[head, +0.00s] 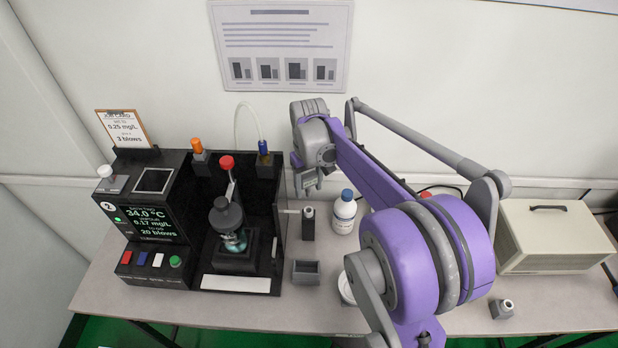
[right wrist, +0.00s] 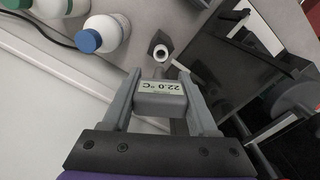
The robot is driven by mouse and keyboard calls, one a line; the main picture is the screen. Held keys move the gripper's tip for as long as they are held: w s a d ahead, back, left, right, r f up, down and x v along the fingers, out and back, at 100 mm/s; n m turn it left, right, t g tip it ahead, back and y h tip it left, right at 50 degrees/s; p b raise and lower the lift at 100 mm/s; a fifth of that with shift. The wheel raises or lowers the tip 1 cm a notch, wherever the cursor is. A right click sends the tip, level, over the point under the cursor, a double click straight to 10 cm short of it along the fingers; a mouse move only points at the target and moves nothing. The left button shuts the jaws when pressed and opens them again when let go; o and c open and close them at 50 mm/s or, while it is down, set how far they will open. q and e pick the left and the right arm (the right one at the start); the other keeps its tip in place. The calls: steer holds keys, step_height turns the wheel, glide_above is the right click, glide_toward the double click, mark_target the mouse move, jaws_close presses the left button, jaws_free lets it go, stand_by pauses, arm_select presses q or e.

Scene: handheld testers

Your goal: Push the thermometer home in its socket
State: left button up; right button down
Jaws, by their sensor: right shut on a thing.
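The thermometer (right wrist: 160,98) is a small grey box whose display reads 22.0 °C, upside down in the right wrist view. My right gripper (right wrist: 160,92) is shut on it, one finger on each side. In the head view my right gripper (head: 309,182) hangs just right of the black tester (head: 265,190), above the table. The thermometer is hard to make out there. My left gripper is not in view.
A small dark block with a pale round top (head: 308,223) stands below my gripper, near a thin rod at the tester's side. A white bottle with blue cap (head: 344,213) is close on the right. A grey open box (head: 306,271) stands in front. A beige case (head: 553,236) is far right.

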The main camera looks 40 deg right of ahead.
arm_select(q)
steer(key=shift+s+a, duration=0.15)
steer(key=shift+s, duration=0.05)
arm_select(e)
steer(key=shift+s+a, duration=0.1)
steer(key=shift+s, duration=0.1)
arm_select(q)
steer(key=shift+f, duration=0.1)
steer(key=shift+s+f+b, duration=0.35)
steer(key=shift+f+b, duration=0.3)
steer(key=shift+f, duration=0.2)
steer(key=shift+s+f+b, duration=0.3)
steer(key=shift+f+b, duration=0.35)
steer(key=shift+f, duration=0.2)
arm_select(e)
steer(key=shift+f, duration=2.3)
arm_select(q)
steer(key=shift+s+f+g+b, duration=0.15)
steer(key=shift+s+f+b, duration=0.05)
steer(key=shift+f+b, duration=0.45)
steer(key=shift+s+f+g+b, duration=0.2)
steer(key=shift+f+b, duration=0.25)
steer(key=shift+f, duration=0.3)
arm_select(e)
steer(key=shift+f, duration=1.8)
steer(key=shift+c, duration=0.5)
jaws_free()
steer(key=shift+r, duration=0.1)
